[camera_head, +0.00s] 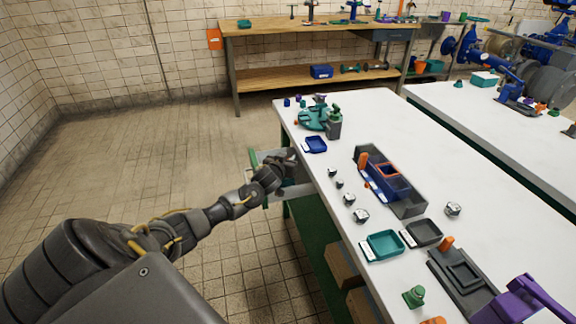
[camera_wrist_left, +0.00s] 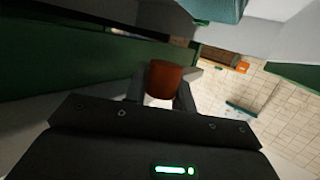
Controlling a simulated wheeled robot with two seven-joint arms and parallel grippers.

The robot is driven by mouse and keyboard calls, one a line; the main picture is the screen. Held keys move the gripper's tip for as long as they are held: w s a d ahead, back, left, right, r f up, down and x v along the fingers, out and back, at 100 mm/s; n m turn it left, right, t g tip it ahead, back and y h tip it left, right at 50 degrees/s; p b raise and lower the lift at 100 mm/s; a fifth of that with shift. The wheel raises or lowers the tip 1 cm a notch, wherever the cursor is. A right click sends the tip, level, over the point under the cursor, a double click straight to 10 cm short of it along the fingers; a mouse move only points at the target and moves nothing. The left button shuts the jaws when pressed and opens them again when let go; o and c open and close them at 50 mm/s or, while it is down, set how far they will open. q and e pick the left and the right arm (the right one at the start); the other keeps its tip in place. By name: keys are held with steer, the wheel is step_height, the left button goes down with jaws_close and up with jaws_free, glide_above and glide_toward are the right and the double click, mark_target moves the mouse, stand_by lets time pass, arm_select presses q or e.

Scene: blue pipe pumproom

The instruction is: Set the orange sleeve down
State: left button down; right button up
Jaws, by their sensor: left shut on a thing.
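My left gripper (camera_head: 288,166) is at the left edge of the white-topped workbench (camera_head: 310,215), over or inside what looks like a pulled-out drawer with a green front (camera_head: 253,160). In the left wrist view an orange sleeve (camera_wrist_left: 166,77), dull and shaded, is between the fingers, and the gripper is shut on it. The sleeve's lower end is hidden, and I cannot tell whether it touches anything. In the head view the held sleeve cannot be made out. My right gripper is not in view.
On the workbench are a blue tray (camera_head: 316,145), a teal tray (camera_head: 383,245), a dark grey tray (camera_head: 423,233), a blue-grey fixture (camera_head: 404,196) with orange parts and several small metal pieces. Open tiled floor (camera_head: 160,150) lies left. A wooden bench (camera_head: 280,77) stands behind.

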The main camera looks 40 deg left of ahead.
arm_select(q)
step_height(320, 180, down, 3)
steer(key=shift+r, duration=0.15)
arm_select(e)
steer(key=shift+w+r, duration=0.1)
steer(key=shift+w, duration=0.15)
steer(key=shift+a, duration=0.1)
arm_select(q)
steer(key=shift+s+f, duration=0.1)
steer(key=shift+f, duration=0.35)
steer(key=shift+f+b, duration=0.1)
steer(key=shift+b, duration=0.25)
steer(key=c, duration=1.2)
jaws_free()
steer(key=shift+o, duration=0.2)
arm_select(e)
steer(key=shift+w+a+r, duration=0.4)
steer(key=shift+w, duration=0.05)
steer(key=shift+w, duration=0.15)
